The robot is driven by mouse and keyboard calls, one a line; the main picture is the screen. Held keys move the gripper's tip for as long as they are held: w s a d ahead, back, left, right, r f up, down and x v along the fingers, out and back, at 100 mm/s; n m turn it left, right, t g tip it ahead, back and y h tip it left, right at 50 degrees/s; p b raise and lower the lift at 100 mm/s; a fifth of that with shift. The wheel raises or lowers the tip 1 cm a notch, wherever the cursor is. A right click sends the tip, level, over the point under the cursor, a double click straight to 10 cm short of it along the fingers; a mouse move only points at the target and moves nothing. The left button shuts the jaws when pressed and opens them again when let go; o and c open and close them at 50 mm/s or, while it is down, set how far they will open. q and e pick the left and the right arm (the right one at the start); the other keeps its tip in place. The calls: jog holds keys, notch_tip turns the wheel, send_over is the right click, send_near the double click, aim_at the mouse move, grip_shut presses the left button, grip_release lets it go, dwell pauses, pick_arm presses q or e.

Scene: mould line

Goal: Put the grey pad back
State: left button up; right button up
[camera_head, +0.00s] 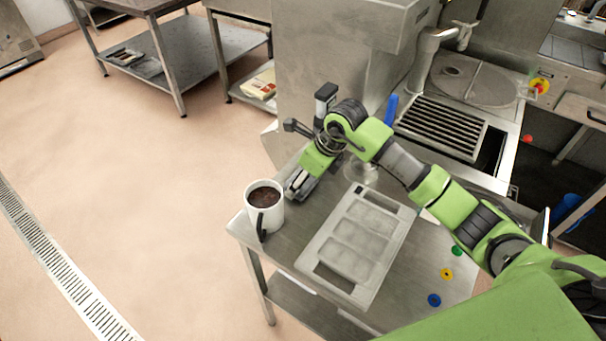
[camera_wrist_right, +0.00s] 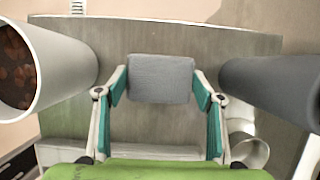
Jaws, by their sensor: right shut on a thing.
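The grey pad (camera_wrist_right: 160,78) is a small block between the two fingers of my right gripper (camera_wrist_right: 160,86) in the right wrist view. The fingers with teal inner faces are shut on it, one at each side. In the head view my right gripper (camera_head: 298,187) is low over the far left end of the steel table, just right of the white mug. The pad cannot be told apart there. Whether the pad touches the table is unclear. My left gripper is not in view.
A white mug (camera_head: 264,205) with dark contents stands at the table's left edge. A pale mould tray (camera_head: 357,243) lies mid-table. Blue (camera_head: 434,300), yellow (camera_head: 446,274) and green (camera_head: 457,251) rings lie to its right. A dark cylinder (camera_wrist_right: 270,90) flanks the gripper in the wrist view.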

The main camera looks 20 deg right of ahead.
jog(key=shift+f, duration=0.1)
jog(key=o, duration=1)
jog(key=shift+o, duration=0.2)
jog(key=shift+d+r, duration=0.1)
jog(key=shift+r, duration=0.15)
jog(key=b+v, duration=0.2)
jog(key=v, duration=0.9)
jog(key=shift+r+b, duration=0.3)
jog(key=shift+r, duration=0.05)
jog(key=shift+s, duration=0.1)
